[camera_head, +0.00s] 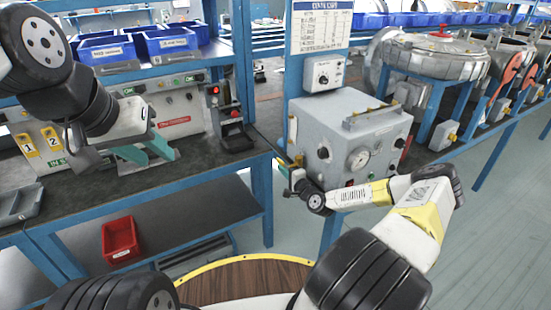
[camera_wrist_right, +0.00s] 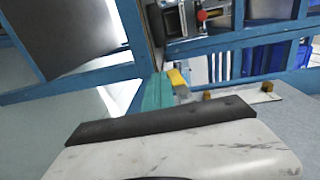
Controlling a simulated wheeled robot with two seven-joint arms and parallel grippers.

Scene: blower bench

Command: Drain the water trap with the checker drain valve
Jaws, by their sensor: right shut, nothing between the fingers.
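The grey checker box (camera_head: 350,140) stands on the bench, with a round gauge (camera_head: 359,158) on its front. Small yellow-brass fittings (camera_head: 298,160) sit low at its left side; I cannot tell the trap from the valve there. My right gripper (camera_head: 283,168) is shut and empty beside that left side. In the right wrist view its green fingers (camera_wrist_right: 153,95) are together, close beside a yellow lever-like part (camera_wrist_right: 179,80); contact is unclear. Two brass fittings (camera_wrist_right: 207,95) lie further right. My left gripper (camera_head: 152,156) is open and empty above the left bench.
A panel with numbered yellow tags (camera_head: 38,142) and a small device with a red light (camera_head: 228,115) stand on the left bench. A red bin (camera_head: 120,240) sits on the lower shelf. A blue post (camera_head: 292,75) rises behind the checker. A large round metal housing (camera_head: 437,55) stands behind right.

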